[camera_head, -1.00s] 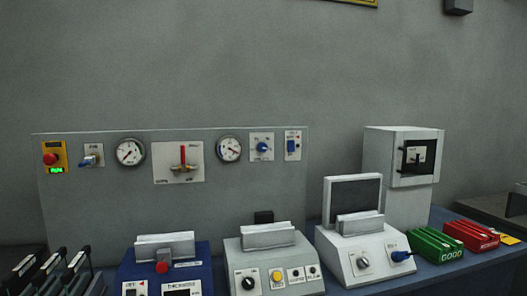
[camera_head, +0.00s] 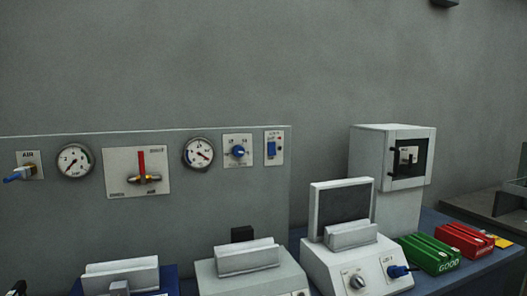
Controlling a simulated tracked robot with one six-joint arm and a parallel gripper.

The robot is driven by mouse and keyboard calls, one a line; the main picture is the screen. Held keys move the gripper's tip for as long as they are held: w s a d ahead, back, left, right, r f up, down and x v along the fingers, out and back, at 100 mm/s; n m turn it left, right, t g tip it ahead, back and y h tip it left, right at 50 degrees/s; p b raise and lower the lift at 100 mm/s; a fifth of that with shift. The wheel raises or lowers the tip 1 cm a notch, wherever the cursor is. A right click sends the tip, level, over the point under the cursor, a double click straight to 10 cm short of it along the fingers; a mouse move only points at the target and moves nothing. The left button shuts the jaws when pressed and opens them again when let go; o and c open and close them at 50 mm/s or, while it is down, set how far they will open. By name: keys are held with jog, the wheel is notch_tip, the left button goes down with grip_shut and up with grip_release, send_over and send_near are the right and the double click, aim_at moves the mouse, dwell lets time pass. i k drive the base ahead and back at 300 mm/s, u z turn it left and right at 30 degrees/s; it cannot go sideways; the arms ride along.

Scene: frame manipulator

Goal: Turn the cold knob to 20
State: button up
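A small round blue knob (camera_head: 238,151) sits on a white plate with small marks on the grey wall panel (camera_head: 225,215). The marks and the knob's setting are too small to read, and I see no readable word "cold". Another blue knob or handle (camera_head: 397,271) sticks out of the front of a white device (camera_head: 318,260) at the lower right. A blue-handled lever (camera_head: 19,174) is under an "AIR" label at the panel's left. My gripper is not in view.
Two round gauges and a red-handled valve (camera_head: 142,170) are on the panel, with a blue switch (camera_head: 271,150) to the right. A white cabinet (camera_head: 385,205), a green block (camera_head: 430,254) and a red block (camera_head: 466,239) stand on the blue bench at right.

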aim_at(238, 150)
jog(key=u, duration=0.05)
jog(key=i, duration=1.2)
jog(key=u, duration=0.6)
